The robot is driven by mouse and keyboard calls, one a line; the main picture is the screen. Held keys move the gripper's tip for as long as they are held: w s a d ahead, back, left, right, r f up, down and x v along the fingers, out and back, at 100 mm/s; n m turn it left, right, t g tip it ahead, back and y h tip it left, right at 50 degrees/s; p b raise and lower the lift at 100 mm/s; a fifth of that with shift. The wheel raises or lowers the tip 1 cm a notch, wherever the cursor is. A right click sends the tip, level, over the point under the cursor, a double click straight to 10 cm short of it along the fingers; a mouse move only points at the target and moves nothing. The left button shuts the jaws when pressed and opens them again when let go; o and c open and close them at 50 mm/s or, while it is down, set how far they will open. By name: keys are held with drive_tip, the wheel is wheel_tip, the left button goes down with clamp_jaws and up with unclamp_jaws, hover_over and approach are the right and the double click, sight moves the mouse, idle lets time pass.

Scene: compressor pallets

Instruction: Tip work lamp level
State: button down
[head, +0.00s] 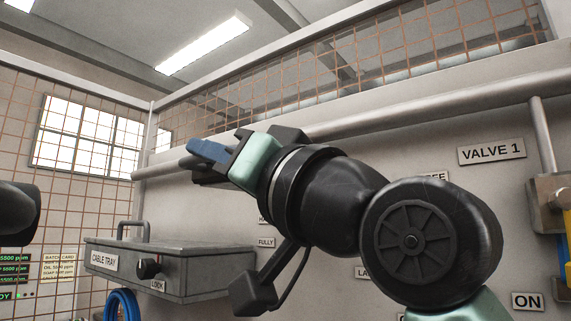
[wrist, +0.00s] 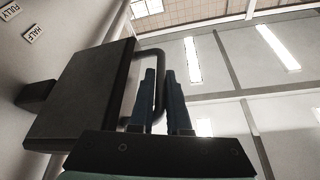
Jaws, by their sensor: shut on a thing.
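The work lamp (wrist: 85,95) looks like a dark, flat-sided box in the wrist view, with a black loop handle (wrist: 151,52) on the side facing my gripper (wrist: 161,80). The two blue fingers are closed around the loop's outer bar. A smaller dark block (wrist: 36,95) sticks out on the lamp's far side. In the head view my gripper (head: 198,158) points left, high above the cable tray box. I cannot clearly make out the lamp there, and its exact tilt cannot be judged.
A grey cable tray box (head: 205,262) with a handle and lock knob stands lower left. A pipe (head: 440,108) runs along the wall behind my arm. Wire mesh (head: 60,110) closes off the left. Wall labels include a VALVE 1 plate (head: 491,151) and a FULLY label (wrist: 8,12).

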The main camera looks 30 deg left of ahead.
drive_tip(key=c, duration=1.2)
unclamp_jaws()
drive_tip(key=shift+o, duration=0.2)
drive_tip(key=shift+s+d+f+b, duration=0.1)
drive_tip(key=shift+d+f+b, duration=0.2)
drive_tip(key=shift+d+b, duration=0.15)
drive_tip(key=b+v, duration=0.5)
drive_tip(key=v, duration=0.7)
drive_tip(key=shift+r, duration=0.1)
